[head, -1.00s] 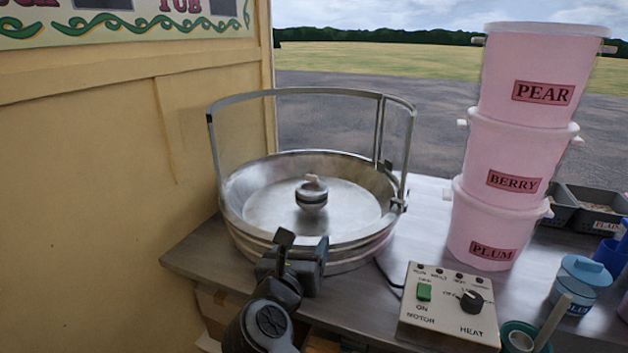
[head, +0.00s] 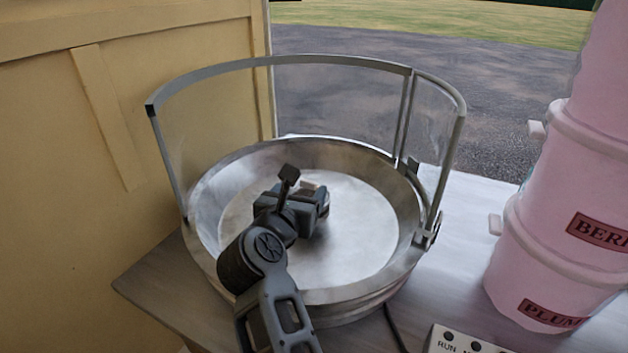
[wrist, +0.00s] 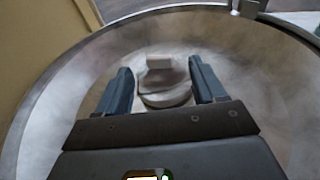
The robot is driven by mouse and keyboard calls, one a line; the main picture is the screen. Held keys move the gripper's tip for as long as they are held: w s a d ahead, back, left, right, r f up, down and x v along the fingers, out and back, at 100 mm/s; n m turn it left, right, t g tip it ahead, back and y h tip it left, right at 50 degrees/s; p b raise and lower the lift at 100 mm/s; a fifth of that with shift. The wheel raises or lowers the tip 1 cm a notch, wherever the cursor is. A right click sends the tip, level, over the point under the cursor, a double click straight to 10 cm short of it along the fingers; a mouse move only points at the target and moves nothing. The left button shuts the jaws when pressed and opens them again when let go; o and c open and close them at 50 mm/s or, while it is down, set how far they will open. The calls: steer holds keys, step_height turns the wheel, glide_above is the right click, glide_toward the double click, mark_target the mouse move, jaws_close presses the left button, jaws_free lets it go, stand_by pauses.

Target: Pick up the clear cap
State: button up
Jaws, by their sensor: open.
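The clear cap (wrist: 152,78) with its pale knob (wrist: 159,62) sits on the round metal spinner head (wrist: 166,99) in the middle of the bowl. In the wrist view my gripper (wrist: 161,74) is open, with one finger on each side of the cap and a gap on both sides. In the head view my gripper (head: 306,198) is over the middle of the steel bowl (head: 345,160) and hides nearly all of the cap and spinner head. I cannot tell exactly how high the fingers are against the cap.
A clear curved guard with a metal rim (head: 290,60) stands around the back and sides of the bowl; its front is open. Stacked pink tubs (head: 545,235) stand at the right. A control box (head: 462,342) is at the lower right. A yellow wall (head: 90,200) is close at the left.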

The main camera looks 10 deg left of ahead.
mark_target(307, 184)
steer(key=x, duration=0.2)
steer(key=shift+w+d, duration=0.1)
steer(key=shift+w, duration=0.2)
steer(key=shift+f+x, duration=0.1)
steer(key=shift+x, duration=1.2)
steer(key=shift+f+x, duration=0.15)
steer(key=shift+x, duration=1.2)
steer(key=c, duration=1.1)
